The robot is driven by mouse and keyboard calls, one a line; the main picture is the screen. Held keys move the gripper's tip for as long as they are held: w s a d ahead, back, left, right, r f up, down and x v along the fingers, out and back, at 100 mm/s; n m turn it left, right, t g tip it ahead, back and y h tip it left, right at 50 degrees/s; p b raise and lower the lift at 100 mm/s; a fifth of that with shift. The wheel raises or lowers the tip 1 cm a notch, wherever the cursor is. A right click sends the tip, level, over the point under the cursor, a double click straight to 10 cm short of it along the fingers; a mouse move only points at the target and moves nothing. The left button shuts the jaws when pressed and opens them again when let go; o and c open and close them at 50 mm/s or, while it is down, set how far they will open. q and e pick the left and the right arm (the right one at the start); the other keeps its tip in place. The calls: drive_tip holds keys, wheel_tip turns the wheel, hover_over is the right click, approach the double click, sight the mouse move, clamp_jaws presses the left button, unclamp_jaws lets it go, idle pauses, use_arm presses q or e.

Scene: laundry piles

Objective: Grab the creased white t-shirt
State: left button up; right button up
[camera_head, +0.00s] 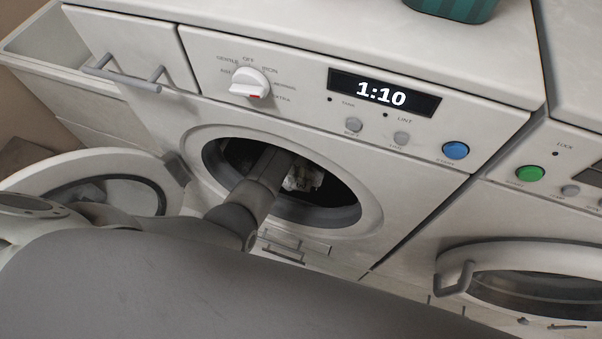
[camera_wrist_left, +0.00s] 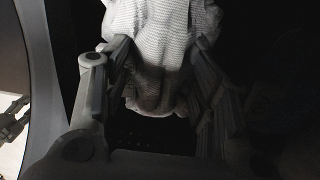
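The white t-shirt (camera_wrist_left: 160,40) hangs creased at the top middle of the left wrist view, its lower end bunched and shaded. In the head view a small crumpled white part (camera_head: 303,178) shows inside the dark washer drum, beside my arm. My left gripper (camera_wrist_left: 160,58) is inside the drum, with its fingers wide apart on either side of the cloth. The fingertips are close to the cloth's sides; firm contact is not clear. In the head view the gripper's fingers are mostly hidden in the drum.
The washer's round opening (camera_head: 360,215) surrounds my left arm closely. Its open door (camera_head: 95,160) stands at the left. The detergent drawer (camera_head: 125,60) has a bar handle. A second machine (camera_head: 530,225) with a closed door is at the right. A teal basket (camera_head: 455,8) sits on top.

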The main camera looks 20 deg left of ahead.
use_arm(q)
clamp_jaws()
drive_tip(key=shift+r, duration=0.15)
